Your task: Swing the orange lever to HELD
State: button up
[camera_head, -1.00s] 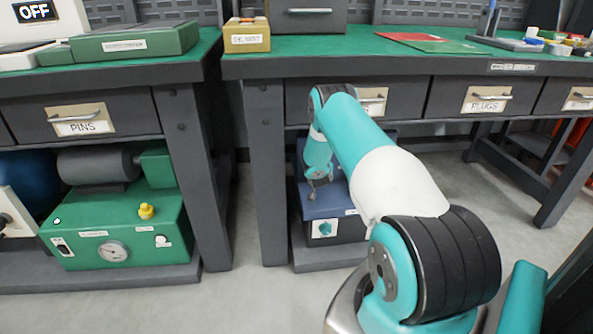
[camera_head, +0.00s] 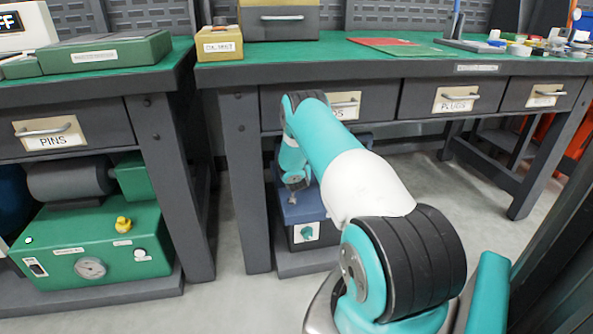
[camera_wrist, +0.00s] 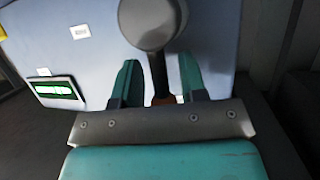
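My gripper (camera_head: 292,200) reaches down under the middle bench, over a blue box (camera_head: 301,212) with a teal knob on its front. In the wrist view my gripper (camera_wrist: 160,80) has its two teal fingers apart. A dark stem with a round grey head (camera_wrist: 150,22) stands between them, with a gap visible on both sides. A small orange-brown piece (camera_wrist: 163,100) shows low between the fingers; I cannot tell if it is the lever. Its lower part is hidden by my gripper. No HELD marking is readable.
A pale blue-grey panel (camera_wrist: 85,60) with a green display fills the left of the wrist view. The bench (camera_head: 360,68) and its drawers overhang the box. A bench leg (camera_head: 243,180) stands just left of it. A green machine (camera_head: 95,245) sits further left.

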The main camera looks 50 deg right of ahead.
jog(key=p+v, duration=0.4)
jog(key=v, duration=1.3)
jog(key=shift+s+a, duration=0.1)
jog(key=shift+a, duration=0.05)
jog(key=a+r+n+g+y, duration=0.4)
jog(key=a+r+y, duration=0.2)
jog(key=a+r, duration=1.15)
jog(key=s+a+r+n+g+y, duration=0.1)
jog(key=s+a+r+n+y, duration=0.3)
jog(key=s+a, duration=0.45)
jog(key=s+a+r+n+g+y+p, duration=0.15)
jog(key=s+a+r+n, duration=0.4)
jog(key=a, duration=0.65)
jog(key=s+a+r+n+g+y, duration=0.2)
jog(key=s+a+r+n+y, duration=0.2)
jog(key=s+a, duration=0.5)
notch_tip(320, 180, up, 34)
jog(key=w+p, duration=0.1)
jog(key=p, duration=3.3)
jog(key=shift+w+a+r+p, duration=0.25)
jog(key=shift+w+p, duration=0.1)
